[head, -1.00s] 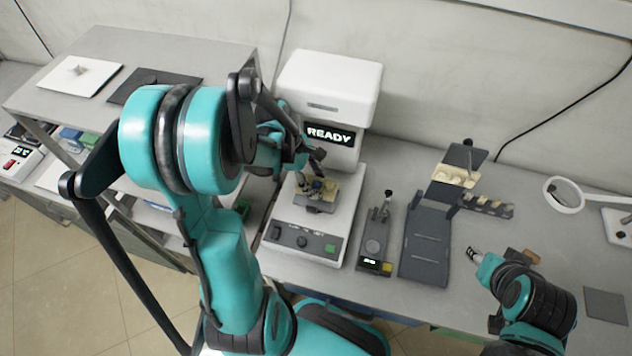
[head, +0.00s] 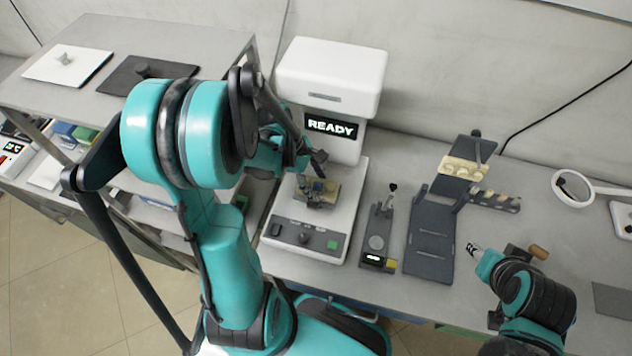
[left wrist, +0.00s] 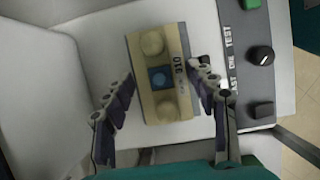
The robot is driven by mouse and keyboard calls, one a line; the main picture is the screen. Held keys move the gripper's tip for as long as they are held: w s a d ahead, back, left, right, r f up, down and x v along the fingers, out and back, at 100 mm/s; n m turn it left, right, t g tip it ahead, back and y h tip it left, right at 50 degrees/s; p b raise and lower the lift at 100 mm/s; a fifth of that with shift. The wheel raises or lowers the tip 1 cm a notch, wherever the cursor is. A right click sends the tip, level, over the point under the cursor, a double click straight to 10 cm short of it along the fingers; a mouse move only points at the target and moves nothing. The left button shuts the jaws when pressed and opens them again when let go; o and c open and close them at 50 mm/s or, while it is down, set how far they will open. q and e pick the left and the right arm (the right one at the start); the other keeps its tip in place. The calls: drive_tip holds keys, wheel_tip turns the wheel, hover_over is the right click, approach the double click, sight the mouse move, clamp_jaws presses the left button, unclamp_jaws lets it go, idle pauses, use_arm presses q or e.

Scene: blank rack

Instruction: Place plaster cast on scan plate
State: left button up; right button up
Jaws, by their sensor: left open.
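A tan plaster cast (head: 326,192) with rounded bumps sits over a small dark plate on the white READY scanner (head: 340,220). In the left wrist view the cast (left wrist: 175,105) shows two bumps, a blue square between them and a dark number along one edge. My left gripper (left wrist: 165,88) is open, with one finger on each side of the cast's near end and gaps visible. In the head view the left gripper (head: 312,172) partly covers the cast. The scan plate is mostly hidden beneath it. My right gripper (head: 473,249) is over the bench at right; its jaws are too small to judge.
A ring magnifier (head: 572,187) is at far right. A shelf (head: 190,40) at left bears two pads.

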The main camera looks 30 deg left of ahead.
sight(320, 195)
use_arm(q)
drive_tip(key=shift+r, duration=0.2)
drive_tip(key=p+v, duration=0.2)
drive_tip(key=v, duration=0.4)
drive_tip(key=shift+a+r+p, duration=0.1)
drive_tip(key=shift+r+p, duration=0.2)
drive_tip(key=shift+p, duration=0.1)
drive_tip(key=shift+a+r, duration=0.15)
drive_tip(key=shift+r, duration=0.15)
drive_tip(key=shift+s+r, duration=0.1)
drive_tip(key=shift+r, duration=0.1)
drive_tip(key=s+d+r+m+t+y, duration=0.2)
drive_tip(key=d+r+m+t, duration=0.1)
drive_tip(key=m, duration=0.7)
drive_tip(key=s+d+r+m+t+y, duration=0.2)
drive_tip(key=d+r+m, duration=0.4)
drive_tip(key=m, duration=0.4)
drive_tip(key=shift+s+d+r+m+t, duration=0.2)
drive_tip(key=shift+d+r+m+t, duration=0.1)
drive_tip(key=shift+d+m+t, duration=0.15)
drive_tip(key=shift+a+f, duration=0.1)
